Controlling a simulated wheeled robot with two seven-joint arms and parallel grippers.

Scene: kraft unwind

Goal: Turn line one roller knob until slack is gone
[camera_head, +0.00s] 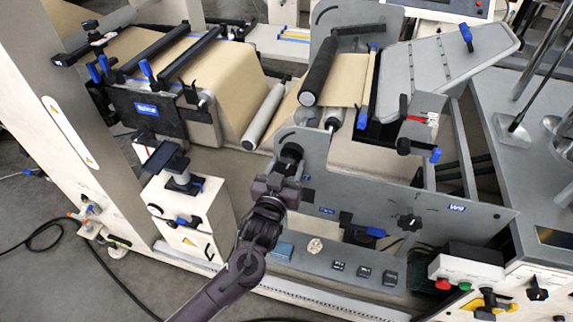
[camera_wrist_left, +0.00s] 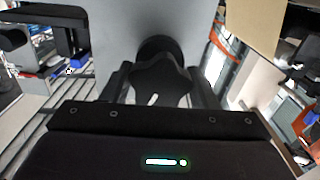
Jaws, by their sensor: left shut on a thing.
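My left gripper (camera_head: 285,172) is at the grey side plate of the machine, in the middle of the head view. It is shut on a black roller knob (camera_head: 291,152) at the plate's left end. In the left wrist view the lobed black knob (camera_wrist_left: 160,78) sits between the two fingers, in front of the grey plate (camera_wrist_left: 118,40). Brown kraft web (camera_head: 225,80) runs over the rollers at the left. More web (camera_head: 342,88) passes by a black roller (camera_head: 318,72) above the knob. My right gripper is not in view.
A grey-white roller (camera_head: 263,116) lies left of the knob. A white cabinet with a black clamp (camera_head: 190,205) stands left of my arm. A second black knob (camera_head: 410,222) is on the plate at the right. A box with red and green buttons (camera_head: 466,266) is at lower right.

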